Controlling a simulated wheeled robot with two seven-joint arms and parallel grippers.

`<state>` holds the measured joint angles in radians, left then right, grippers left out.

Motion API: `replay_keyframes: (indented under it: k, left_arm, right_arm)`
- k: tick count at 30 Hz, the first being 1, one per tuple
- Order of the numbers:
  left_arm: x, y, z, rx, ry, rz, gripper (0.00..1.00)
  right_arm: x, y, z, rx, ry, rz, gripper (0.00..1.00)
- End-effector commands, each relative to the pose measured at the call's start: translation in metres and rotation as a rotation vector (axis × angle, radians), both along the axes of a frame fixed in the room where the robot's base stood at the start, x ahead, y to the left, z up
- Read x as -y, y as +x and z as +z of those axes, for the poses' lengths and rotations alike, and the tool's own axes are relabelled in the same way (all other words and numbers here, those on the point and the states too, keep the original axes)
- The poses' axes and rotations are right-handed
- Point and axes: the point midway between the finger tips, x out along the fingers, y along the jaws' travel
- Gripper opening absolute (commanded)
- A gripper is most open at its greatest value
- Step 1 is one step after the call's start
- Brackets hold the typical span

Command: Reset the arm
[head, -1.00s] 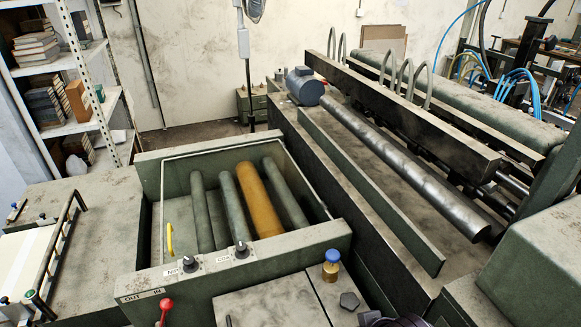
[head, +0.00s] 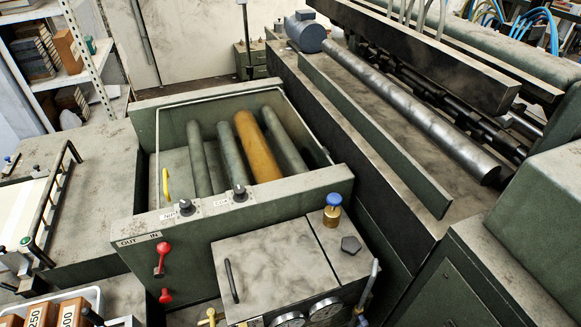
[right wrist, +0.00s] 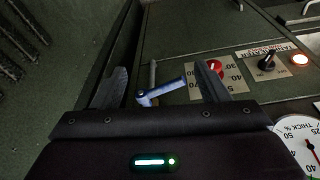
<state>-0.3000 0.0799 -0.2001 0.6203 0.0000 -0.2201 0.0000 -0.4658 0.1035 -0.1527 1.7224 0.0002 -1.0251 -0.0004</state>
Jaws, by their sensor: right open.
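My right gripper (right wrist: 158,72) shows in the right wrist view with its two dark fingers spread apart. A blue-grey lever handle (right wrist: 160,92) shows between the fingers from this angle. I cannot tell whether either finger touches it. No gripper shows in the head view, and my left gripper is in neither view. In the head view, a grey lever (head: 370,282) stands at the right side of a green box (head: 285,262) with gauges on its front. I cannot tell whether it is the same lever.
The right wrist view shows a red knob (right wrist: 215,68), a black switch (right wrist: 267,62), a lit lamp (right wrist: 299,60) and a gauge (right wrist: 302,146). In the head view, a roller trough (head: 335,183) stands mid-picture, with red levers (head: 161,258) on its front and a long steel roller (head: 420,115) to its right.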

Motion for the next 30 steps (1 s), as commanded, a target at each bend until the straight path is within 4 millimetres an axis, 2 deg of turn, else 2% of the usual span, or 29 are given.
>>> replay_keyframes:
  k: [1, 3, 5, 6, 9, 12, 15, 19, 22, 30]
  left_arm:
    - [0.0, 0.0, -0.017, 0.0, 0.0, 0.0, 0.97]
    - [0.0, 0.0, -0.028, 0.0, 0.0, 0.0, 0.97]
    - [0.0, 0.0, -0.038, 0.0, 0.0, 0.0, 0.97]
    - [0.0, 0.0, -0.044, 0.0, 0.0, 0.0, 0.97]
    - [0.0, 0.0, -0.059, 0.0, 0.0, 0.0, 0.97]
    - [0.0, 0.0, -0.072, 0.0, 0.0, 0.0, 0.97]
    - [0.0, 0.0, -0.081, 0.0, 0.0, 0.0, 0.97]
    - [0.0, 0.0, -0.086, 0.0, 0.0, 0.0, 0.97]
    - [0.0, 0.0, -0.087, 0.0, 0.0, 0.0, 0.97]
    - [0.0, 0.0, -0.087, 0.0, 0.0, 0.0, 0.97]
  right_arm:
    - [0.002, -0.013, -0.05, -0.022, -0.003, 0.002, 0.68]
    - [0.005, -0.031, -0.101, -0.038, -0.005, 0.005, 0.68]
    - [0.008, -0.05, -0.142, -0.053, -0.007, 0.009, 0.68]
    - [0.01, -0.064, -0.169, -0.062, -0.008, 0.011, 0.68]
    - [0.016, -0.104, -0.227, -0.083, -0.01, 0.017, 0.68]
    - [0.024, -0.145, -0.272, -0.103, -0.014, 0.02, 0.68]
    - [0.031, -0.18, -0.3, -0.118, -0.016, 0.024, 0.68]
    - [0.036, -0.207, -0.318, -0.127, -0.018, 0.028, 0.68]
    - [0.038, -0.216, -0.322, -0.128, -0.019, 0.029, 0.68]
    - [0.038, -0.216, -0.322, -0.128, -0.019, 0.029, 0.68]
